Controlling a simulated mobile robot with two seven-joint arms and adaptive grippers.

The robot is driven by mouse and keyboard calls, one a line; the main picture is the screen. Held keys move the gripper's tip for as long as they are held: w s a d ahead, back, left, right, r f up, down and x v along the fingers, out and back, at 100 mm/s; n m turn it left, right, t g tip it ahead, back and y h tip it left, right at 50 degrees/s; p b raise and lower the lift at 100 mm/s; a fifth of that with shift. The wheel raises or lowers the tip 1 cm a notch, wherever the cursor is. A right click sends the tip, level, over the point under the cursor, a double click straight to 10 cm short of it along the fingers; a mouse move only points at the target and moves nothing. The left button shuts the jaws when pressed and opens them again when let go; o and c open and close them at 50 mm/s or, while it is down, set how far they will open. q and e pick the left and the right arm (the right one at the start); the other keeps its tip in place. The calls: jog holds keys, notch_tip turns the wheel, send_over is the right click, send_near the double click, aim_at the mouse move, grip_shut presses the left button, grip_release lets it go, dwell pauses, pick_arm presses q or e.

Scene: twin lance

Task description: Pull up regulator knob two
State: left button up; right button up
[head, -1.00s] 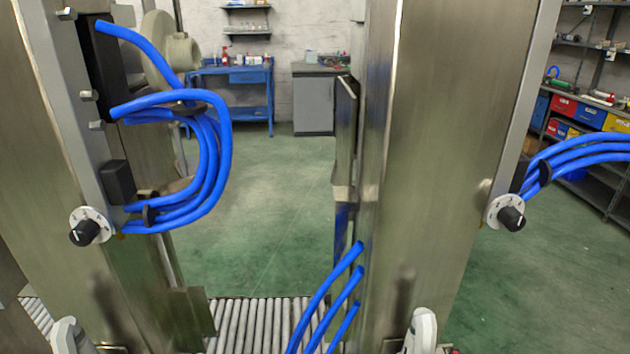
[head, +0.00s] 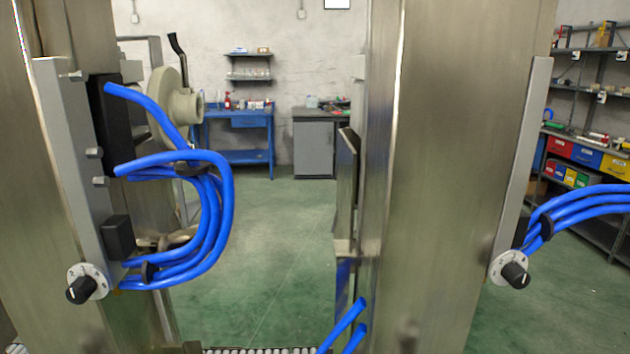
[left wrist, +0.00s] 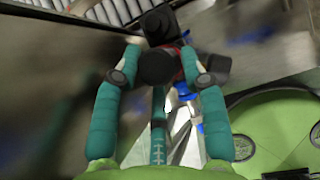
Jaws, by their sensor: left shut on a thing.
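I cannot read a number on this knob. In the head view neither gripper shows, and the held knob is out of sight. My right gripper is in neither current view.
Two steel columns carry black dial knobs with white scales, one at left (head: 82,288) and one at right (head: 515,272). Blue hoses (head: 215,200) loop off the left column. Green floor (head: 270,270) lies open between the columns, with a blue workbench (head: 238,135) behind.

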pick_arm(q)
jog(key=shift+w+d+r+p, duration=0.15)
jog(key=shift+w+r+p, duration=0.1)
jog(key=shift+r, duration=0.25)
jog(key=shift+w+d+r+p, duration=0.15)
jog(key=shift+w+r, duration=0.1)
jog(key=shift+r, duration=0.2)
jog(key=o, duration=1)
jog(key=shift+s, duration=0.3)
jog(key=shift+f, duration=0.1)
jog(key=p+v, duration=0.3)
jog(key=p, duration=0.1)
jog(key=p+v, duration=0.4)
jog(key=shift+s+a+f, duration=0.15)
jog(key=shift+s+f, duration=0.05)
jog(key=shift+s, duration=0.05)
